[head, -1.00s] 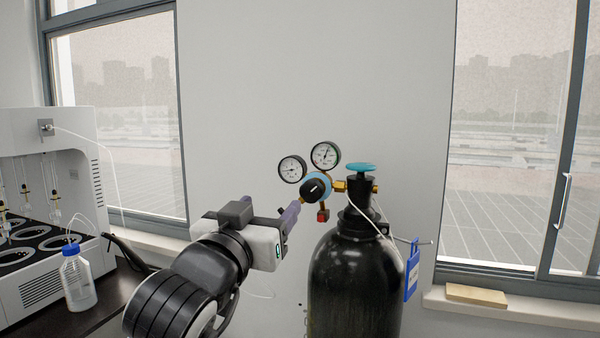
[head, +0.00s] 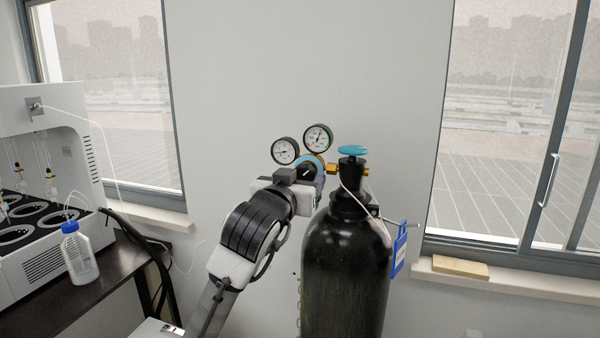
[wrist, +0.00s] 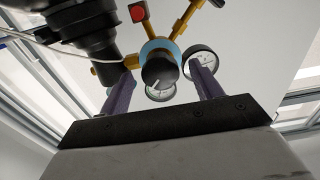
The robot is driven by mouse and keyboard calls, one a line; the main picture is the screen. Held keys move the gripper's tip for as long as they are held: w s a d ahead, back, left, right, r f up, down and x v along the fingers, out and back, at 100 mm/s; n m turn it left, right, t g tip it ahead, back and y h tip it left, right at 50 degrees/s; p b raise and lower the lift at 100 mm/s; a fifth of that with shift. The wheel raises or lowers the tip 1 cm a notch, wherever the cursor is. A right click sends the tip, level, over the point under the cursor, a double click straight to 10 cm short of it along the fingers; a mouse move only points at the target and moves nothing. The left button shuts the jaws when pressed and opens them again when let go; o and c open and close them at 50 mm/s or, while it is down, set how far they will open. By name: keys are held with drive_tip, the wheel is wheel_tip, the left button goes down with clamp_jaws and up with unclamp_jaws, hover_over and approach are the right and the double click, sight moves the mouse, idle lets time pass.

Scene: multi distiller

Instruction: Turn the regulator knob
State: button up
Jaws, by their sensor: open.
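The regulator knob (head: 307,171) is black with a white mark, set in a light-blue ring below two round gauges (head: 302,144). In the head view it is partly hidden behind my gripper (head: 317,180). In the wrist view the knob (wrist: 158,71) shows between the two purple fingers of my gripper (wrist: 161,74). The fingers are open, with a visible gap on each side of the knob. I cannot tell how far the fingertips reach along it. The regulator is fixed to the valve of a black gas cylinder (head: 345,260).
The cylinder stands close to the right of my gripper, topped by a blue handwheel (head: 353,150). A blue tag (head: 399,250) hangs on its right. A distiller (head: 45,190) and a blue-capped bottle (head: 79,255) stand on a dark bench at the left. A plain wall is behind.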

drive_tip(key=shift+w+d, duration=0.1)
drive_tip(key=shift+w, duration=0.15)
drive_tip(key=c, duration=1)
drive_tip(key=shift+f, duration=0.1)
